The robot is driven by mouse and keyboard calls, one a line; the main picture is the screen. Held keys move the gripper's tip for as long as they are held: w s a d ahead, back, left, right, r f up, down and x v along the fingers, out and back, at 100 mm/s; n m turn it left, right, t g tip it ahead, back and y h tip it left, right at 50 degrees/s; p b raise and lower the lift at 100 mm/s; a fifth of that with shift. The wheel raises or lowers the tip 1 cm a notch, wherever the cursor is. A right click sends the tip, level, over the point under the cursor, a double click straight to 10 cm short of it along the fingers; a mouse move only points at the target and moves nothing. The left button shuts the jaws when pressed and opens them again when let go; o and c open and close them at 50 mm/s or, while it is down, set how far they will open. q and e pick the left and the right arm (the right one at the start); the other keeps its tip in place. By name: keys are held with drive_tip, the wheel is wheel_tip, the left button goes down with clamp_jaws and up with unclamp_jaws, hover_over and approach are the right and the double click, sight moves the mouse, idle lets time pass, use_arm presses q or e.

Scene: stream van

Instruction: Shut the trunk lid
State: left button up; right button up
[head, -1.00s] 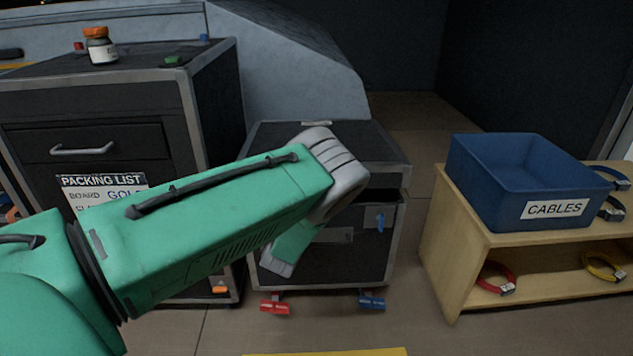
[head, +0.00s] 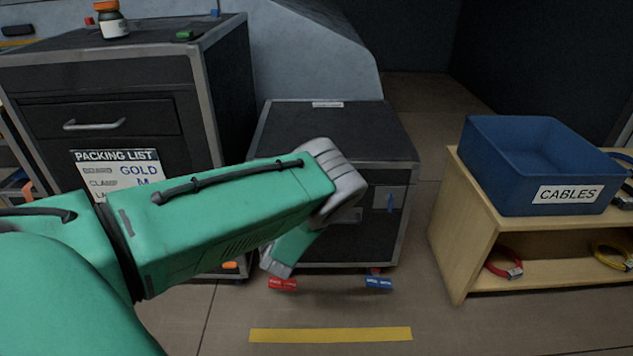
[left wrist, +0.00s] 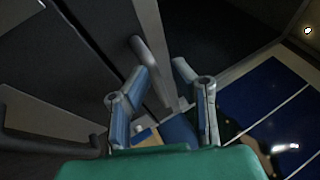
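The trunk (head: 385,135) is a black case with grey edges, on the floor in the middle of the head view. Its lid looks level and down, and I see no clear gap at the front right. My forearm hides the left part of the front edge. My left arm reaches in from the left, its wrist bent in front of the trunk. In the left wrist view my left gripper (left wrist: 160,72) has its two fingers apart, with nothing visibly held. A grey handle (left wrist: 146,62) shows close by the fingertips. My right gripper is not in view.
A black cabinet (head: 185,115) with a drawer handle and packing list stands left of the trunk. On the right a wooden shelf (head: 450,225) carries a blue cables bin (head: 500,185). Red and blue tags lie below the trunk. A yellow floor strip (head: 330,334) lies in front, with clear floor around it.

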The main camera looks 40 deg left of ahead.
use_arm(q)
drive_tip(key=shift+s+a+f, duration=0.1)
drive_tip(key=shift+s+f, duration=0.45)
drive_tip(key=shift+f, duration=0.35)
drive_tip(key=shift+s+a+f, duration=0.1)
drive_tip(key=shift+s+f, duration=0.4)
drive_tip(key=shift+f, duration=0.4)
drive_tip(key=shift+d, duration=0.1)
drive_tip(key=v, duration=1.2)
